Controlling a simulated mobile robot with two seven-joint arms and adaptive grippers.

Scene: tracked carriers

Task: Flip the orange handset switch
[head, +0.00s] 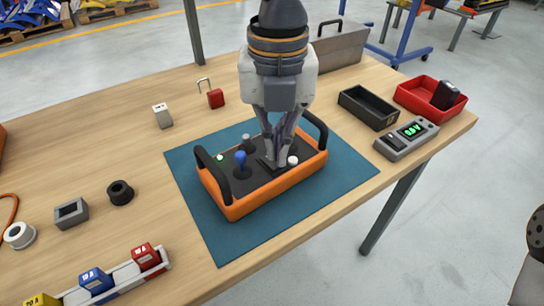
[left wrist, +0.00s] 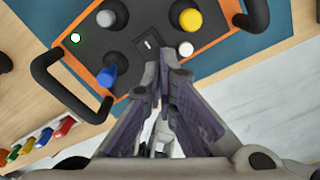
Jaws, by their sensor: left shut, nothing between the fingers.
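The orange handset (head: 232,208) lies on a blue-green mat (head: 215,245). It has two black handles, a blue joystick (head: 240,160), a grey knob (head: 246,141), a lit green button (head: 220,158) and a white knob (head: 293,160). In the left wrist view a small light switch lever (left wrist: 148,44) sits on a black plate, and a yellow knob (left wrist: 189,18) shows. My left gripper (head: 275,160) points down over the panel, shut and empty. Its fingertips (left wrist: 167,68) are close beside the switch; contact cannot be told. In the head view the gripper hides the lever and yellow knob.
A black tray (head: 368,108), a red bin (head: 415,92) and a meter (head: 405,140) stand at the right. A grey toolbox (head: 340,48) is behind. A padlock (head: 215,98), a black ring (head: 120,192) and a rack of coloured blocks (head: 118,275) are at the left.

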